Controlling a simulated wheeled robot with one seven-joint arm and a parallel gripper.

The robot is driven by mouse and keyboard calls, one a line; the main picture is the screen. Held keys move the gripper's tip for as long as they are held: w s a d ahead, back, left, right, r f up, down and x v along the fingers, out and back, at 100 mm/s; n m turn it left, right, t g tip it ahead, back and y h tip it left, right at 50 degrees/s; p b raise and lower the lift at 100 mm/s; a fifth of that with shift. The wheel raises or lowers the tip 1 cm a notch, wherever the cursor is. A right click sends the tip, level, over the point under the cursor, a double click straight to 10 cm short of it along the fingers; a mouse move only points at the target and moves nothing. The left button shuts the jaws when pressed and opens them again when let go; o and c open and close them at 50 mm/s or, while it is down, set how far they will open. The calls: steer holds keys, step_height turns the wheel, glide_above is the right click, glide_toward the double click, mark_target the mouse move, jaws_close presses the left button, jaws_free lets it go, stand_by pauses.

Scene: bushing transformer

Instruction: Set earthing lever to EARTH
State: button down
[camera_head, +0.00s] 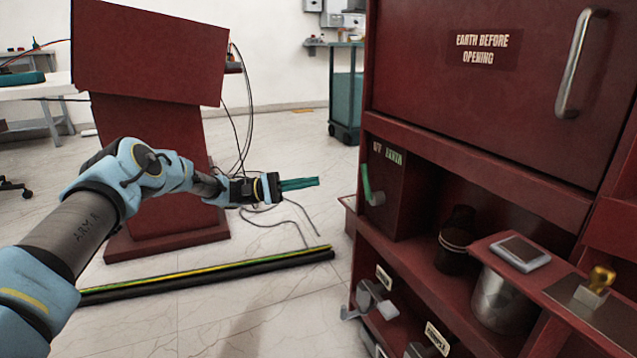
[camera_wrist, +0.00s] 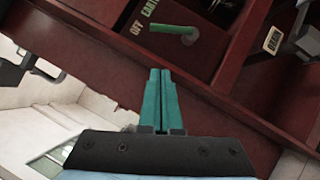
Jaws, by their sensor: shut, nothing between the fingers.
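The earthing lever (camera_head: 367,186) is a green handle on a grey pivot, on a dark red box under the cabinet door. It points up and slightly left, towards the OFF side of the "OFF EARTH" label (camera_head: 387,152). In the wrist view the lever (camera_wrist: 174,29) lies across the upper middle, with the label (camera_wrist: 144,14) to its left. My gripper (camera_head: 318,181) has green fingers and is shut and empty. It is to the left of the lever in the head view, apart from it. In the wrist view my gripper (camera_wrist: 160,72) points up towards the lever, below it.
A red door (camera_head: 480,80) with a metal handle (camera_head: 580,62) and an "EARTH BEFORE OPENING" sign is above the lever. A dark jar (camera_head: 455,240) and metal can (camera_head: 503,300) stand on the shelf. A grey clamp (camera_head: 372,302) sits lower down. A red pedestal (camera_head: 150,150) stands behind my arm.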

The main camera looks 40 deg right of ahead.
mark_target(364, 173)
steer(key=s+d+r+b, duration=0.3)
steer(key=s+d, duration=0.1)
steer(key=s, duration=0.5)
steer(key=shift+s+r, duration=0.3)
steer(key=shift+s, duration=0.1)
steer(key=shift+s+r+m+y+p, duration=0.2)
steer(key=shift+r+m+y+p, duration=0.15)
steer(key=shift+m+y, duration=0.25)
steer(key=shift+s+a+r+m+t+y+p, duration=0.35)
steer(key=shift+s+m+t, duration=0.45)
steer(key=shift+m, duration=0.45)
steer(key=shift+s+a+r+m+t+y+p, duration=0.45)
steer(key=shift+s+m+t, duration=0.3)
steer(key=shift+m, duration=0.55)
steer(key=shift+s+a+r+m+t+y+p, duration=0.2)
steer(key=shift+s+m+t+y+p, duration=0.25)
steer(key=shift+s+m+t, duration=0.6)
steer(key=shift+w+m+g, duration=0.2)
steer(key=shift+m+g, duration=0.1)
steer(key=shift+r, duration=0.1)
